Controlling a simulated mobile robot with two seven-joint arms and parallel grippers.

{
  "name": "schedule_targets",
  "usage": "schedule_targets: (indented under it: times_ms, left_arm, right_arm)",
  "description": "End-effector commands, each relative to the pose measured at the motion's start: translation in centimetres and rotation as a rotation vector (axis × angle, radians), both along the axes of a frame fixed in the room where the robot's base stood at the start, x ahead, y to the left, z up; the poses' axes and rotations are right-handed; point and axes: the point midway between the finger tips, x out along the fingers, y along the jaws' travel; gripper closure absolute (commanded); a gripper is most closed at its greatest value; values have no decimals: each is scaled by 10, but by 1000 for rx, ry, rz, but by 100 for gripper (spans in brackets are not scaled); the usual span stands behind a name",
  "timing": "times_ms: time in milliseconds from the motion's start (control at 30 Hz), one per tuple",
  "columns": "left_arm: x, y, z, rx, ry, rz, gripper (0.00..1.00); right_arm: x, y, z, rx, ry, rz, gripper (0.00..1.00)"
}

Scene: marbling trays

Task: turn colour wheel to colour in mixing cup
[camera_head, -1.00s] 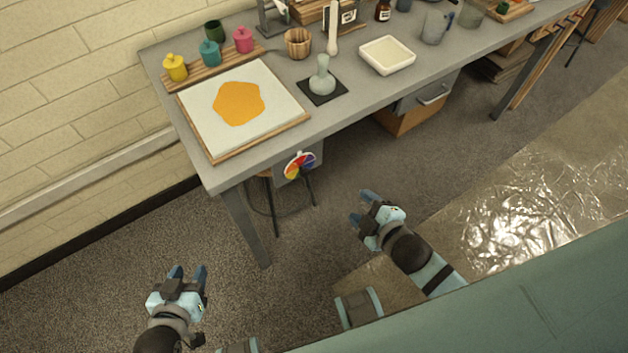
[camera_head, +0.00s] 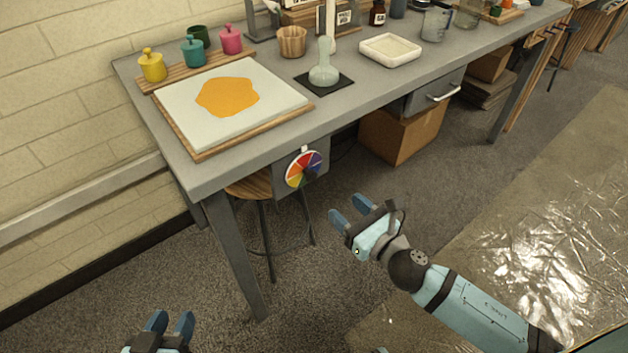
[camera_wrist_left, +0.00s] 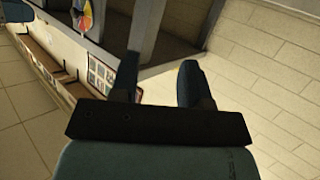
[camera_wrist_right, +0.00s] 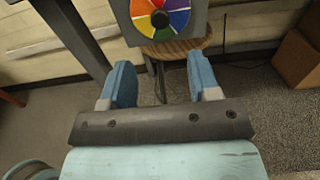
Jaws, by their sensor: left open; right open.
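The colour wheel (camera_head: 303,169) is a disc of coloured wedges with a dark hub, on a grey panel below the table's front edge. A small white marker sits at its top. In the right wrist view the wheel (camera_wrist_right: 176,20) shows red, purple, blue, green, yellow and orange; its top is cut off. My right gripper (camera_head: 348,208) is open and empty, below and right of the wheel, apart from it. My left gripper (camera_head: 170,322) is open and empty, low at the left. I cannot tell which vessel is the mixing cup; a wooden cup (camera_head: 292,42) and a glass jug (camera_head: 436,24) stand on the table.
A stool (camera_head: 252,187) stands below the wheel. A cardboard box (camera_head: 400,138) sits under the table.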

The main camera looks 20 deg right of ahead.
Motion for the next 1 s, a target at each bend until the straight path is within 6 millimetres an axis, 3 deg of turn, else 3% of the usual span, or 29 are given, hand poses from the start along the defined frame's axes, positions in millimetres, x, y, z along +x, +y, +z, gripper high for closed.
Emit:
schedule_targets:
  times_ms: [500,700,1000]
  left_arm:
    - [3,-4,6,-20,-36,-7,57]
    - [4,-5,8,-28,-51,-9,57]
    - [4,-6,12,-31,-59,-10,57]
  right_arm:
    - [93,34,-1,4,1,-1,44]
    - [108,39,0,5,2,0,44]
    - [109,40,0,4,3,0,44]
